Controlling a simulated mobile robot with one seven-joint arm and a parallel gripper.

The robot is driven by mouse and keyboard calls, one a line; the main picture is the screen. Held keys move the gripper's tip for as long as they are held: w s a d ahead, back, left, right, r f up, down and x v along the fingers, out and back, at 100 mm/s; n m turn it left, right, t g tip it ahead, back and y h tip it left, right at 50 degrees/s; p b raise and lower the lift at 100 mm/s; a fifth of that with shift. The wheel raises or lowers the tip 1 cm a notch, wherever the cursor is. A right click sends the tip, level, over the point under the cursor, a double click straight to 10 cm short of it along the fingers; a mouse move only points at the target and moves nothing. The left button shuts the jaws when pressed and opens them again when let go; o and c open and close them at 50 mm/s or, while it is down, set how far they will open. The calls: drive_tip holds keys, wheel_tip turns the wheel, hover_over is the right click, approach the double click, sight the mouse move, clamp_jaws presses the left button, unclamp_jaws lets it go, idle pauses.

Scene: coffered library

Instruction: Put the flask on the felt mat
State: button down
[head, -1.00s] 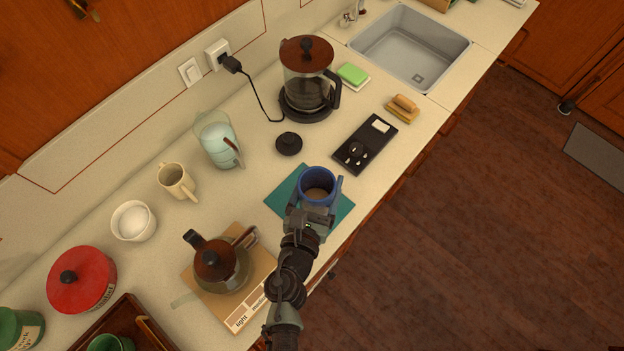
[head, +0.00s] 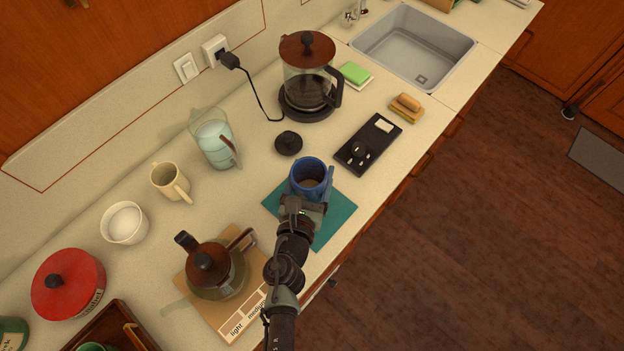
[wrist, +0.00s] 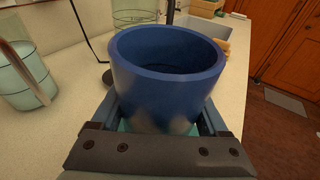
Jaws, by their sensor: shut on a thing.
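My gripper and arm hide part of the mat.
A glass pot with a wooden lid (head: 209,268) stands on a board (head: 196,309) to the left. A black scale-like device (head: 367,146) lies to the right, and a black lid (head: 288,143) lies behind. A glass jug (head: 215,145) and cream mug (head: 168,182) stand at back left.

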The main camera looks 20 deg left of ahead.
drive_tip(key=shift+f+b, duration=0.35)
drive_tip(key=shift+f, duration=0.65)
drive_tip(key=shift+f, duration=0.1)
drive_tip(key=shift+f, duration=0.15)
unclamp_jaws()
drive_tip(key=shift+s+r, duration=0.1)
drive_tip(key=shift+r, duration=0.15)
drive_tip(key=v, duration=1.1)
drive_tip(key=shift+s+b, duration=0.35)
drive_tip(key=shift+s, duration=0.05)
